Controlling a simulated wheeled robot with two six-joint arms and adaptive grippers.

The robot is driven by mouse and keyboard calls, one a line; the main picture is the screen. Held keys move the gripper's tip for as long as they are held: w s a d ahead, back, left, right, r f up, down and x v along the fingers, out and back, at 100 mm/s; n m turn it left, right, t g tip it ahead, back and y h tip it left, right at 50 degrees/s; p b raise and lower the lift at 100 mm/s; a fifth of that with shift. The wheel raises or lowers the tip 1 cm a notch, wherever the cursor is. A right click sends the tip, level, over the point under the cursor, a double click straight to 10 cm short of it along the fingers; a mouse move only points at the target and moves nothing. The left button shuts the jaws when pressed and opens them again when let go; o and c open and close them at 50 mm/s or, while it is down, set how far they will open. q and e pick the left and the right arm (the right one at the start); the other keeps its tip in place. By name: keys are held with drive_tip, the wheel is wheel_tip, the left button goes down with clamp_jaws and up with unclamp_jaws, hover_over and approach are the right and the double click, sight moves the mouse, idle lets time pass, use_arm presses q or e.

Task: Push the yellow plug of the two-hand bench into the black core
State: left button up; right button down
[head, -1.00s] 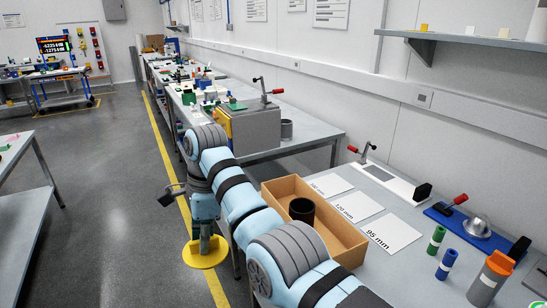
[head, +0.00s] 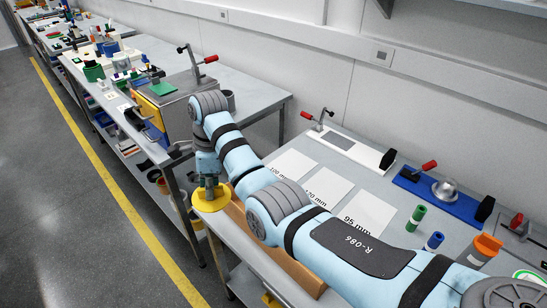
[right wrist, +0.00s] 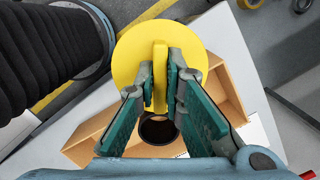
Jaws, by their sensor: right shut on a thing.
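The yellow plug (head: 211,198) is a round disc with a raised grip tab. The black core (right wrist: 158,130), a short open tube, shows between the fingers and stands in the box (right wrist: 78,142), apart from the plug. In the head view my right arm hides the core and most of the box (head: 300,270). My left gripper is out of view.
White cards (head: 368,213) marked with sizes lie beside the box. Green (head: 416,217), blue (head: 434,241) and orange-topped (head: 487,246) cylinders stand to the right. A blue clamp fixture (head: 418,186) is behind them.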

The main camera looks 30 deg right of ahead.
use_arm(q)
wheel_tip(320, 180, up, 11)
drive_tip(key=p, duration=0.8)
use_arm(e)
drive_tip(key=s+d+m, duration=0.4)
drive_tip(key=d+m, duration=0.1)
drive_tip(key=d, duration=1)
drive_tip(key=shift+s+d+r+t, duration=0.15)
drive_tip(key=shift+s+t, duration=0.05)
drive_tip(key=shift+t, duration=0.2)
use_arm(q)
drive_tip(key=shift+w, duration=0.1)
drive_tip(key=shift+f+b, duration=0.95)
use_arm(e)
wheel_tip(320, 180, down, 6)
drive_tip(key=shift+r, duration=0.1)
use_arm(q)
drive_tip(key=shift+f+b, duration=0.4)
drive_tip(key=shift+b, duration=0.05)
use_arm(e)
drive_tip(key=shift+f, duration=1.65)
drive_tip(key=shift+f, duration=0.1)
